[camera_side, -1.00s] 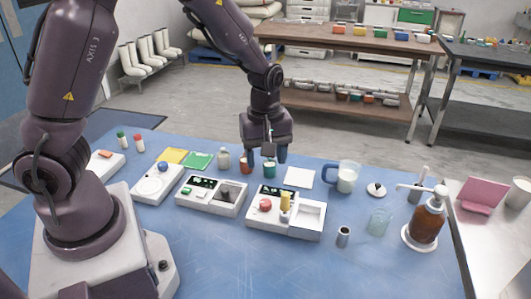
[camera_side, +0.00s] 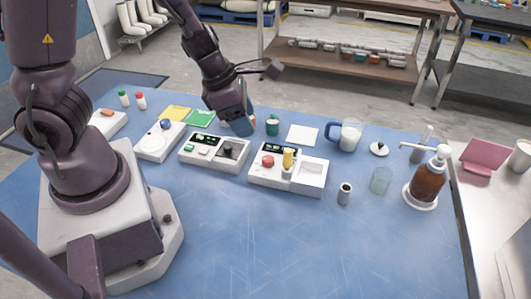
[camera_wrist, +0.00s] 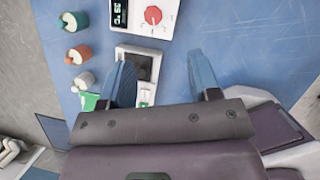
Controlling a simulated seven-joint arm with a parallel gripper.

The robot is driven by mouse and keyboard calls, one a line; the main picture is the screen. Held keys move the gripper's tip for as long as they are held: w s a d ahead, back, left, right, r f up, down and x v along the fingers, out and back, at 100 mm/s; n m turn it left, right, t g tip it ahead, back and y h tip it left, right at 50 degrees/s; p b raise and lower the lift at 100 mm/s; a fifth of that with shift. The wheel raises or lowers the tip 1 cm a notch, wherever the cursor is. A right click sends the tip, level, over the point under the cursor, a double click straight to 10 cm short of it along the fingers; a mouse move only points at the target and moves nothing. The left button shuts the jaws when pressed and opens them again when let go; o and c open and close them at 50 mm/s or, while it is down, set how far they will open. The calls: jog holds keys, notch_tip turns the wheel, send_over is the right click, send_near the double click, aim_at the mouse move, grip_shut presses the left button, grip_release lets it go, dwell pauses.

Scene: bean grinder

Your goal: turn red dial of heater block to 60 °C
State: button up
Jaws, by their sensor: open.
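The white heater block (camera_side: 290,179) stands mid-table in the side view, with a red dial (camera_side: 268,161) and a yellow-topped piece (camera_side: 288,156). In the wrist view the red dial (camera_wrist: 153,15) is at the top edge, beside a dark display (camera_wrist: 119,13) that seems to read 35. My gripper (camera_side: 243,126) is tilted, behind and left of the heater block. In the wrist view my gripper (camera_wrist: 163,78) has its two blue fingers wide apart with nothing held. The dial lies beyond the fingertips, untouched.
A white device with a dark plate (camera_side: 234,149) is left of the heater block. Small orange (camera_wrist: 80,54), teal (camera_wrist: 75,21) and white (camera_wrist: 84,80) containers stand near the gripper. A metal cylinder (camera_side: 345,193) and glass (camera_side: 381,181) are to the right. The front table is clear.

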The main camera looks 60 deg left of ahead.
aim_at(267, 158)
jog(key=w+f, duration=0.1)
jog(key=f, duration=0.3)
jog(key=w+f+n, duration=0.1)
jog(key=w+f, duration=0.1)
jog(key=f, duration=0.2)
jog(key=w+f+n, duration=0.1)
jog(key=f, duration=0.3)
jog(key=shift+w+d+f+y, duration=0.1)
jog(key=shift+w+d+y, duration=0.2)
jog(key=shift+d, duration=0.05)
jog(key=c, duration=0.9)
